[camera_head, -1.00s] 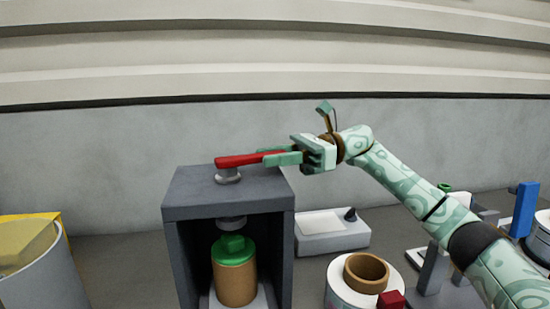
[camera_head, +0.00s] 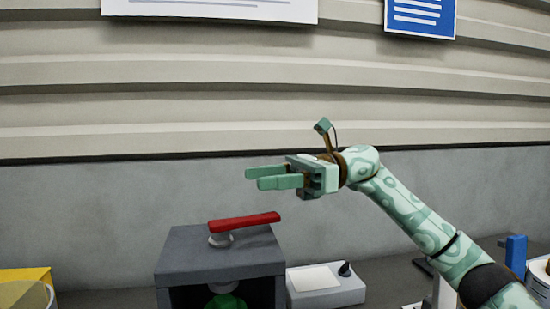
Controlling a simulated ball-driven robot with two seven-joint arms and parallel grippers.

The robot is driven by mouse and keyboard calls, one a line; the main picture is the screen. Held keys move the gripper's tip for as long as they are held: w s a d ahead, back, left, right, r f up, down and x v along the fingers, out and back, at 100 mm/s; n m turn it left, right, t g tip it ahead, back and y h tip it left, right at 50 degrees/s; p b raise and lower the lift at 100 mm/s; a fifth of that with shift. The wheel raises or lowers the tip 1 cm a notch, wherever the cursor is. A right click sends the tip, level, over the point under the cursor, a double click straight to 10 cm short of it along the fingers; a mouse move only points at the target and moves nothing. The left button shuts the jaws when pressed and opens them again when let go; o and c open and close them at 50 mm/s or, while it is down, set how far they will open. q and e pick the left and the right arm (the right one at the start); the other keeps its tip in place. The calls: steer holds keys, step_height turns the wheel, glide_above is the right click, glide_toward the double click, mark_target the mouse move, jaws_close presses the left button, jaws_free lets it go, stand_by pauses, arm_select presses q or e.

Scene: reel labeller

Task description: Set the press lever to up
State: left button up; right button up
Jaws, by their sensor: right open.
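The press (camera_head: 215,256) is a dark grey open-fronted box at the lower middle. Its red lever (camera_head: 245,222) lies on top, on a grey round pivot (camera_head: 221,240), and points to the right with a slight upward slant. A green piece (camera_head: 226,301) shows inside the press, mostly cut off by the lower picture edge. My right gripper (camera_head: 259,178) is open and empty, above the lever and apart from it, with its fingers pointing left. My left gripper is not in view.
A light grey box with a black knob (camera_head: 345,269) stands right of the press. A yellow container (camera_head: 30,275) is at the lower left, and a blue upright part (camera_head: 516,255) at the right.

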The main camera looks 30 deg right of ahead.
steer(key=s+a+r, duration=0.3)
steer(key=s+a, duration=0.1)
steer(key=s, duration=0.3)
steer(key=shift+r+p, duration=0.15)
steer(key=shift+p, duration=0.25)
steer(key=shift+s+d, duration=0.1)
